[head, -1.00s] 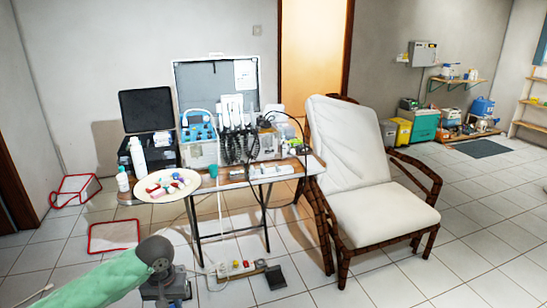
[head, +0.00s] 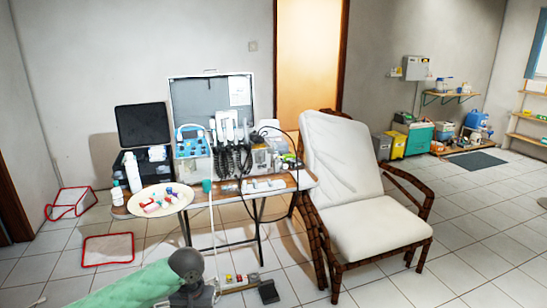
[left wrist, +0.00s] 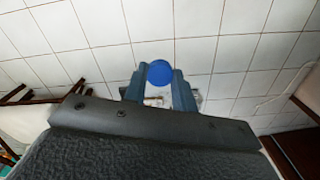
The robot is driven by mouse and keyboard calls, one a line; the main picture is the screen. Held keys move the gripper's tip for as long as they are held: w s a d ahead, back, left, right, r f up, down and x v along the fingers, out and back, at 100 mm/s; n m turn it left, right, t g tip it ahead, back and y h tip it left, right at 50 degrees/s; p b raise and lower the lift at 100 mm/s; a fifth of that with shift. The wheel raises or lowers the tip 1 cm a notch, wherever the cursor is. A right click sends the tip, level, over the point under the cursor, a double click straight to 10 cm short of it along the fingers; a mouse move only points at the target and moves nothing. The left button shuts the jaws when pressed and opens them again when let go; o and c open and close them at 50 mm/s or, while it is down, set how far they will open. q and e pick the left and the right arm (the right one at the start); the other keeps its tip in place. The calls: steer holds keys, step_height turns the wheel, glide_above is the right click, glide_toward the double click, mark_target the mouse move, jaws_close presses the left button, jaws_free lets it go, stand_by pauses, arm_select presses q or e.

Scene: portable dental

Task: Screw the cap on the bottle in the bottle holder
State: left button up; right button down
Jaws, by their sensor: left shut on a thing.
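In the left wrist view my left gripper (left wrist: 159,88) is shut on a round blue cap (left wrist: 159,72), held between the fingertips above the tiled floor. In the head view my left arm (head: 130,285) reaches in from the bottom left, in front of the table. A blue holder (head: 192,140) with several openings is at the back left of the table, against the open case. It may be the bottle holder; the bottle in it is too small to make out. My right gripper is not in view.
A round cream tray (head: 140,206) with small coloured items is at the table's left end. Dental hand tools (head: 232,130) with hanging cords stand mid-table. A white-cushioned chair (head: 365,190) blocks the right side. A power strip (head: 240,279) lies on the floor below.

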arm_select(q)
steer(key=s+f, duration=0.3)
steer(key=f, duration=1)
steer(key=shift+s+f, duration=0.25)
steer(key=shift+s, duration=0.15)
